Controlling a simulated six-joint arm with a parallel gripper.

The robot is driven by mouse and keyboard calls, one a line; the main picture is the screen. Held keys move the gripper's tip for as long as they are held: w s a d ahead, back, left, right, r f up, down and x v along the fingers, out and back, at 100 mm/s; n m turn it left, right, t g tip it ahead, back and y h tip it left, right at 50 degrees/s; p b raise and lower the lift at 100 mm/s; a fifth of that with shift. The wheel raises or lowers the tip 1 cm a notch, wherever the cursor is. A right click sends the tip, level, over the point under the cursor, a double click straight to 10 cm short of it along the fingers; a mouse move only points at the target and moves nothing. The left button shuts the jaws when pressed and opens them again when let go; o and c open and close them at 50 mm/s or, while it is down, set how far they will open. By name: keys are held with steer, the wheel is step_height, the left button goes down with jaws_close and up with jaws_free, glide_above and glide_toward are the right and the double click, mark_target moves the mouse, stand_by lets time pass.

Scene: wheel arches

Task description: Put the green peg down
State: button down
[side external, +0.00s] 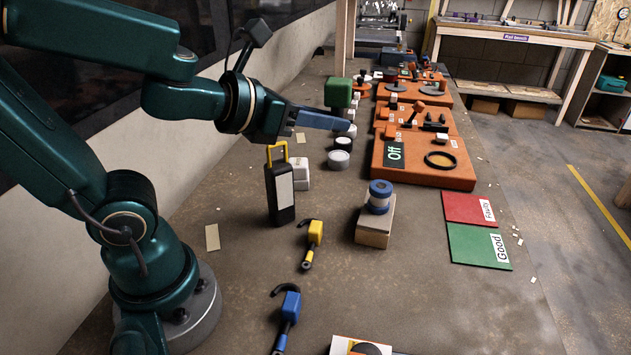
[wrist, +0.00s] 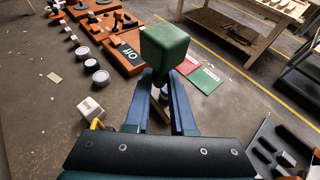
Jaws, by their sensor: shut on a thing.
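The green peg, a block-shaped green head on a dark stem, shows at the end of my gripper in the side view (side external: 338,92) and in the wrist view (wrist: 165,46). My gripper (side external: 346,123) has long blue fingers, shut on the peg's dark stem; they also show in the wrist view (wrist: 162,80). The peg is held upright, head up, above the bench (side external: 240,270). The fingers hide part of the stem.
White and grey round pieces (side external: 338,159) stand below and beyond the fingers. Orange fixture boards (side external: 440,178) lie to the right. A black tester with a yellow handle (side external: 280,193), a blue roll on a box (side external: 378,198) and red and green mats (side external: 478,247) stand nearer.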

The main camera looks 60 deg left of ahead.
steer(key=shift+w+a+r+m+h, duration=0.15)
steer(key=shift+w+r+m+h, duration=0.15)
steer(key=shift+w+r, duration=0.15)
steer(key=shift+w+a+r+m+h, duration=0.15)
steer(key=shift+w+r+h, duration=0.05)
steer(key=shift+r, duration=0.2)
steer(key=shift+w+a+r+m+h, duration=0.15)
steer(key=shift+r+h, duration=0.05)
steer(key=shift+r, duration=0.2)
steer(key=shift+w+d+r+m+h, duration=0.1)
steer(key=shift+r+m+h, duration=0.3)
steer(key=shift+r, duration=0.05)
steer(key=shift+d+r+m+g+h, duration=0.3)
steer(key=shift+d+r+m+h, duration=0.2)
steer(key=shift+m+h, duration=0.4)
steer(key=d+f+m+g+h, duration=0.1)
steer(key=d+m+g+h, duration=0.1)
steer(key=d+m+h, duration=0.25)
steer(key=m+g+h, duration=0.6)
steer(key=m+g, duration=0.4)
steer(key=g, duration=0.1)
glide_above(385, 292)
steer(key=shift+y, duration=0.25)
step_height(385, 292, down, 18)
steer(key=shift+r, duration=0.15)
steer(key=shift+f, duration=3.05)
steer(key=shift+f, duration=0.45)
